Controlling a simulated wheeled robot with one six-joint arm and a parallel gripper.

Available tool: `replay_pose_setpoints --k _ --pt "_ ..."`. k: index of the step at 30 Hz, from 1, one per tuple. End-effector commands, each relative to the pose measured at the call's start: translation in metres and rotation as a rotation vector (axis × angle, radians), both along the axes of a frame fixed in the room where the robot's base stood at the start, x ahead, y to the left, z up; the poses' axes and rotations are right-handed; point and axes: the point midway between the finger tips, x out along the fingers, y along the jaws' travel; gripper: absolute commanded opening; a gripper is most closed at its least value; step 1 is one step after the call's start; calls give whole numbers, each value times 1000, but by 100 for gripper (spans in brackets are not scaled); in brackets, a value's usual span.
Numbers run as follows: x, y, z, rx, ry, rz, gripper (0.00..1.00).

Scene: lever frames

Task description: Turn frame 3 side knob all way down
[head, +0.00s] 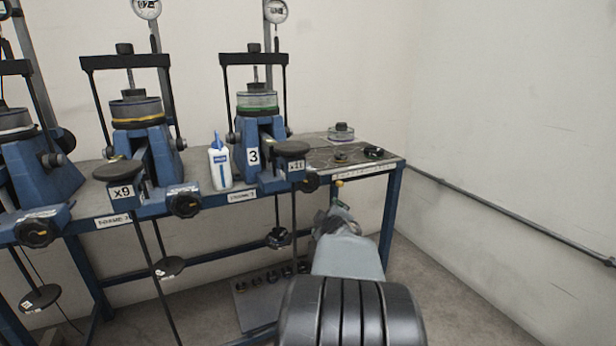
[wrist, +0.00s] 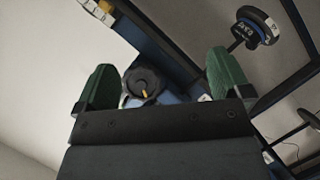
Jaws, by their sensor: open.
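Frame 3 (head: 258,135) is a blue stand with a "3" label and a green-banded cell, on the bench. A dark round knob (head: 310,183) sits low at its right front, beside the lever end marked x11. In the wrist view a black knob (wrist: 143,82) with a small yellow mark lies beyond and between my green fingertips, left of centre; it looks like that same knob. My gripper (wrist: 160,82) is open, with nothing held between its fingers. In the head view my gripper (head: 337,208) is small, right of and below the knob, partly hidden by my arm.
A white bottle (head: 219,165) with a blue cap stands left of frame 3. The x9 frame (head: 143,150) is further left. Hanging weights (head: 278,238) are below the bench. Small dark parts (head: 374,153) lie on the bench's right end. The floor at right is clear.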

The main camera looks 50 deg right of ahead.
Motion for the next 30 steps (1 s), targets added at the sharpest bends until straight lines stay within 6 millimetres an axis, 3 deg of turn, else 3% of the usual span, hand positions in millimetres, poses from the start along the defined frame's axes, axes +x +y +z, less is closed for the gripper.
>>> replay_pose_setpoints --k 3,9,17,30 --pt "7 -7 31 -192 -33 150 96" --pt "13 -2 57 -388 -69 328 96" --pt "23 -2 64 -454 -84 395 96" --pt "81 -25 65 -452 -85 394 96"
